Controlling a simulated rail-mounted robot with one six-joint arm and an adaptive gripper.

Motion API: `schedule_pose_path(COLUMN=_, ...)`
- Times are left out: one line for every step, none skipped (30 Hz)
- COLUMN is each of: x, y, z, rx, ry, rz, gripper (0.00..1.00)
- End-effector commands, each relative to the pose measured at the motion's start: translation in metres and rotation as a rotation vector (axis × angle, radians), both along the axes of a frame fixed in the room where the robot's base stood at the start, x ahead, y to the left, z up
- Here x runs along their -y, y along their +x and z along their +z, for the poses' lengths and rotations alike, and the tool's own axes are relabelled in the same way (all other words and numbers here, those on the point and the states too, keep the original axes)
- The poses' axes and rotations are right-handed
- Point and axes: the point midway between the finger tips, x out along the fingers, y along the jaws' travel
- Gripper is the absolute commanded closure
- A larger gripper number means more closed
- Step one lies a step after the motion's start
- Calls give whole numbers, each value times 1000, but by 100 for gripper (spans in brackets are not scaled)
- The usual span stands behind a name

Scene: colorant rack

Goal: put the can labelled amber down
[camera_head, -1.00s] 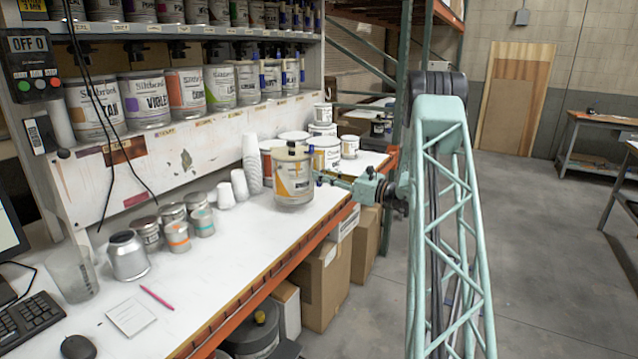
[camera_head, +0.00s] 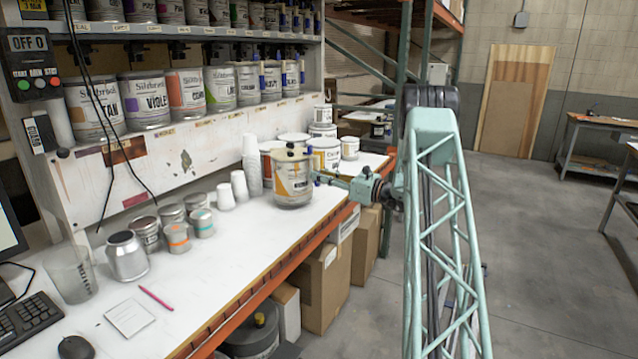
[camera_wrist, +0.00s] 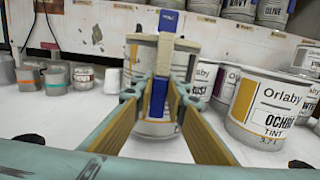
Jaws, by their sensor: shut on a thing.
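A white and grey can with an orange-yellow patch on its label (camera_head: 293,182) is at the right part of the white bench; its lettering is too small to read. My gripper (camera_head: 320,178) comes in from its right. In the wrist view my gripper (camera_wrist: 153,100) has its two fingers on either side of a blue and beige upright part on the front of the can (camera_wrist: 190,65), and is shut on it. The can is upright, at or just above the bench top; I cannot tell if it touches. Its label is mostly hidden in the wrist view.
Several cans stand close behind and right, including an "Ochre" Orlaby can (camera_wrist: 270,110). White cups (camera_head: 250,165) are stacked to the left. Small tins (camera_head: 177,238) and a silver bottle (camera_head: 126,256) stand further left. The bench front (camera_head: 250,255) is clear. A shelf of cans (camera_head: 150,135) is above.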

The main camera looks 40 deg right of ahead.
Motion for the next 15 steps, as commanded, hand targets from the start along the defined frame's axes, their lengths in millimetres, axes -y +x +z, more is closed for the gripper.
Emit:
schedule_pose_path(x=0, y=0, z=-5, rx=2, ry=1, rz=0, gripper=100)
schedule_pose_path(x=0, y=0, z=-8, rx=2, ry=1, rz=0, gripper=100)
schedule_pose_path(x=0, y=0, z=-12, rx=2, ry=1, rz=0, gripper=100)
schedule_pose_path(x=0, y=0, z=-14, rx=2, ry=1, rz=0, gripper=100)
schedule_pose_path(x=0, y=0, z=-17, rx=2, ry=1, rz=0, gripper=100)
schedule_pose_path(x=0, y=0, z=-20, rx=2, ry=1, rz=0, gripper=100)
schedule_pose_path(x=0, y=0, z=-21, rx=2, ry=0, rz=0, gripper=100)
schedule_pose_path(x=0, y=0, z=-23, rx=2, ry=0, rz=0, gripper=100)
schedule_pose_path(x=0, y=0, z=-24, rx=2, ry=0, rz=0, gripper=100)
schedule_pose_path(x=0, y=0, z=-24, rx=3, ry=-1, rz=0, gripper=100)
schedule_pose_path(x=0, y=0, z=-24, rx=3, ry=-1, rz=0, gripper=100)
schedule_pose_path(x=0, y=0, z=-24, rx=3, ry=-1, rz=0, gripper=100)
schedule_pose_path(x=0, y=0, z=-24, rx=3, ry=-1, rz=0, gripper=100)
schedule_pose_path(x=0, y=0, z=-24, rx=3, ry=-1, rz=0, gripper=100)
schedule_pose_path(x=0, y=0, z=-24, rx=3, ry=-1, rz=0, gripper=100)
